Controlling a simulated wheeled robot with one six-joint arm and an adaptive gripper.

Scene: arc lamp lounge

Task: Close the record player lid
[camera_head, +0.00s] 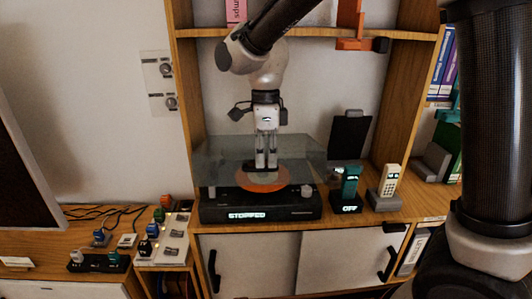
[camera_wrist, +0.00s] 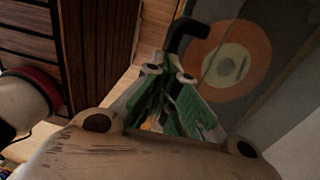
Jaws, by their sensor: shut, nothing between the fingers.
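The record player (camera_head: 262,210) is a dark box on the wooden cabinet, with a lit "STOPPED" sign on its front. Its clear, smoky lid (camera_head: 216,152) stands above the deck as a see-through pane; its exact angle is hard to tell. An orange record with a pale centre (camera_head: 275,186) lies on the deck and also shows in the wrist view (camera_wrist: 257,55). My gripper (camera_head: 266,167) points down over the deck, fingers together and empty, overlapping the lid in the picture. I cannot tell whether it touches the lid. The wrist view shows its green-padded fingers (camera_wrist: 165,90).
A teal handset on an "OFF" base (camera_head: 349,190) and a cream phone (camera_head: 389,184) stand right of the player. A dark upright panel (camera_head: 350,137) stands behind them. A shelf (camera_head: 330,33) runs above. Small switches and cables (camera_head: 155,232) lie to the left.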

